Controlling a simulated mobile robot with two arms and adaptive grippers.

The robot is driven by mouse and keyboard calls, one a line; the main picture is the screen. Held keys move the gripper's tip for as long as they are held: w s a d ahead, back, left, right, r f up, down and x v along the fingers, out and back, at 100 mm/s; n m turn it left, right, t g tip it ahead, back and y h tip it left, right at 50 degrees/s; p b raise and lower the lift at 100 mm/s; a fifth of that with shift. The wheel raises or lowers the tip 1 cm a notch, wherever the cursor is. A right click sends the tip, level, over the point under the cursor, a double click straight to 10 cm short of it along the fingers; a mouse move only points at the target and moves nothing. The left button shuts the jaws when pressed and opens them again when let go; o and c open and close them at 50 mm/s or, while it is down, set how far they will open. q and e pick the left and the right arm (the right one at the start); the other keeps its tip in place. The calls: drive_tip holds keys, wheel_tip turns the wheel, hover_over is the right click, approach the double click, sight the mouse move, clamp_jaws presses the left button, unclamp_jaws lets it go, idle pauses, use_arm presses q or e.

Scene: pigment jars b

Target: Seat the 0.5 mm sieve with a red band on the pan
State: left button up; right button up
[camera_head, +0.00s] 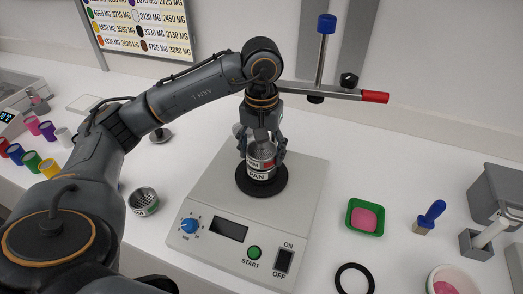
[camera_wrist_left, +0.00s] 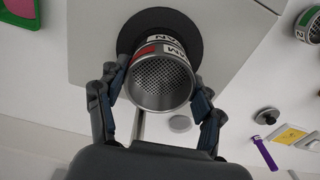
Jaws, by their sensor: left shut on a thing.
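The red-banded sieve (camera_head: 267,155) is a short metal cylinder with a white label ending in "MM". My left gripper (camera_head: 263,148) is shut around it from above. The pan (camera_head: 259,178), with its "PAN" label, stands on the black round plate (camera_head: 277,187) of the shaker. The sieve sits directly over the pan, roughly in line and apparently touching; I cannot tell if the rim is fully down. In the left wrist view the sieve's mesh (camera_wrist_left: 160,82) shows between the fingers of my left gripper (camera_wrist_left: 160,76), with the pan's label (camera_wrist_left: 157,32) just beyond. My right gripper is not in view.
The clamp bar (camera_head: 340,92) with a red tip passes behind my left wrist. A green-banded sieve (camera_head: 143,201) stands left of the shaker (camera_head: 217,257). A green tray (camera_head: 365,217), a brush (camera_head: 429,217) and a black ring (camera_head: 354,279) lie right. Coloured jars (camera_head: 48,168) stand far left.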

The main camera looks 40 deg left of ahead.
sight(261, 159)
use_arm(q)
drive_tip(key=shift+f, duration=0.25)
drive_tip(key=o, duration=1.3)
drive_tip(key=shift+r, duration=0.1)
wheel_tip(261, 159, up, 12)
drive_tip(key=shift+f, duration=0.1)
